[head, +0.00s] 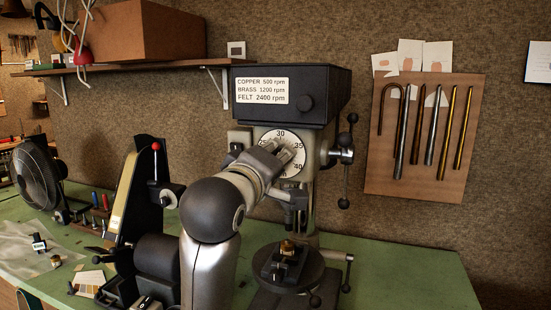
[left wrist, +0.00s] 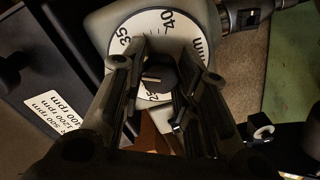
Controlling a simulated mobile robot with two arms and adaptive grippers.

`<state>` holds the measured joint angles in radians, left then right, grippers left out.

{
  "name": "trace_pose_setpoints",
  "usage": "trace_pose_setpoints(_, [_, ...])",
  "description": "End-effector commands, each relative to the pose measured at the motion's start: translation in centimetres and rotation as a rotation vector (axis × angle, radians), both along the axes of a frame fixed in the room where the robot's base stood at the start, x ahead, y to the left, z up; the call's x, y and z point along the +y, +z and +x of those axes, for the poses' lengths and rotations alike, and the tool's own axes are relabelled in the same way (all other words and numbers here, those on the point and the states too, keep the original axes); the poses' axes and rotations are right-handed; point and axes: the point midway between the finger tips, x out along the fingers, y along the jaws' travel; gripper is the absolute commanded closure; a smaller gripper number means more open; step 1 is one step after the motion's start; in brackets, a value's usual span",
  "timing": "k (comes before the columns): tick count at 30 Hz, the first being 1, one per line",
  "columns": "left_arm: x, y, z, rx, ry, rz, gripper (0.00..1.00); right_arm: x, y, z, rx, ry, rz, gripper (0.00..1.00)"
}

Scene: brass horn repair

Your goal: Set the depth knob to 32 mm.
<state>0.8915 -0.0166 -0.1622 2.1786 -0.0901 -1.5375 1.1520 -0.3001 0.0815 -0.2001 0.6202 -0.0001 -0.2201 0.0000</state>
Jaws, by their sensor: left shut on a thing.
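The depth dial is a white ring with black numbers on the front of the drill press; in the head view its 30, 35 and 40 show (head: 296,156). My left gripper (head: 279,154) is at the dial's middle and covers much of it. In the left wrist view the dial (left wrist: 148,24) shows 35 and 40, and my left gripper (left wrist: 160,78) has its fingers on both sides of the dark depth knob (left wrist: 160,68), shut on it. A pale line on the knob points left, where a finger hides the scale. My right gripper is not in view.
The drill press head (head: 325,90) carries a speed label (head: 262,91). A feed handle (head: 346,155) stands right of the dial. Below, a round table (head: 313,278) bears a small vise with a brass piece. A fan (head: 37,176) and tools stand left on the green bench (head: 420,275).

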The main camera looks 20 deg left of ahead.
Motion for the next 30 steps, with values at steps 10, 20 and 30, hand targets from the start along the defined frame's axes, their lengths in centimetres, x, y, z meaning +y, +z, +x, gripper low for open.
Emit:
trace_pose_setpoints(10, [0.06,-0.06,0.0,0.003,0.001,-0.071,0.95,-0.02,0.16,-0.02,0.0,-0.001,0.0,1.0])
trace_pose_setpoints(20, [0.06,-0.07,0.0,0.003,0.001,-0.072,0.95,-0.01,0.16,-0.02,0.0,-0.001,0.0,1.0])
trace_pose_setpoints(30, [0.03,-0.03,0.0,0.002,0.001,-0.071,0.49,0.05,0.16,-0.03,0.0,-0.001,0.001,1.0])
